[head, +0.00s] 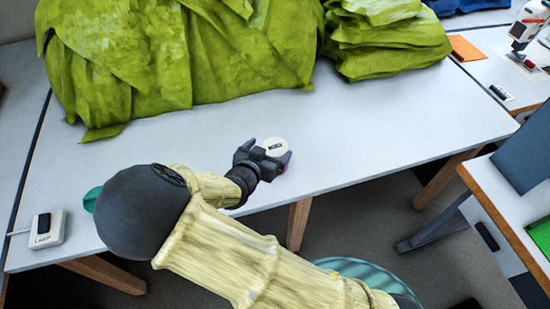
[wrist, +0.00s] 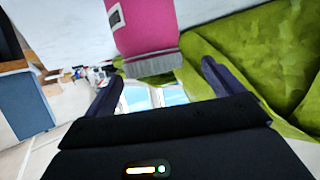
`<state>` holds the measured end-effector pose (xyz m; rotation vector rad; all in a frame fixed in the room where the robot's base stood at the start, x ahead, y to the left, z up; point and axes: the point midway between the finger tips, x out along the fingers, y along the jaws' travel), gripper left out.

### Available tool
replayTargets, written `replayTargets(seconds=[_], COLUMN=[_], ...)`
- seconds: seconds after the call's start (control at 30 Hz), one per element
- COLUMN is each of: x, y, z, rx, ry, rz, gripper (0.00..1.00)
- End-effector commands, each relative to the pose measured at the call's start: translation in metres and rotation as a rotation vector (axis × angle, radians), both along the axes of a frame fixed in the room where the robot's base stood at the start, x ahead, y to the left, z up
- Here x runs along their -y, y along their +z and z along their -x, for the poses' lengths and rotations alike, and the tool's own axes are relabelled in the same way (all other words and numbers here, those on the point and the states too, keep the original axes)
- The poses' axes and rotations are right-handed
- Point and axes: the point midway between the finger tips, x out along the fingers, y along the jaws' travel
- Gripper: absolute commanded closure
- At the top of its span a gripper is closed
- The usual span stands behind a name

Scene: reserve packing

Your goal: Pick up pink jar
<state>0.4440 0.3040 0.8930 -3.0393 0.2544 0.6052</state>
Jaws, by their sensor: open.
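The pink jar (wrist: 148,28) shows at the top of the wrist view, with a grey ribbed lid (wrist: 153,65) and part of a pale label on its side. My gripper (head: 268,151) is open, with one dark purple finger to either side of the lid. In the wrist view the fingers (wrist: 162,72) stand apart with gaps on both sides of the jar. I cannot tell whether either finger touches it.
The pale table (head: 400,120) is clear to the right of the jar. Heaped green cloth (head: 190,60) covers its back, with a folded green stack (head: 385,40) beside it. A lamp switch box (head: 48,229) sits at the left. Another bench (head: 505,200) stands at the right.

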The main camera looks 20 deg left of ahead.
Motion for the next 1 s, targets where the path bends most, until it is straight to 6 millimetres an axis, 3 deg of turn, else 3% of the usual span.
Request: replayTargets(seconds=[0.17,0.5,1.0], x=[0.004,0.015,0.015], y=[-0.004,-0.021,-0.021], z=[-0.008,-0.045,-0.045], rx=[0.001,0.001,0.0], ry=[-0.001,-0.001,0.0], rz=[0.002,0.0,-0.001], gripper=[0.08,0.08,0.08])
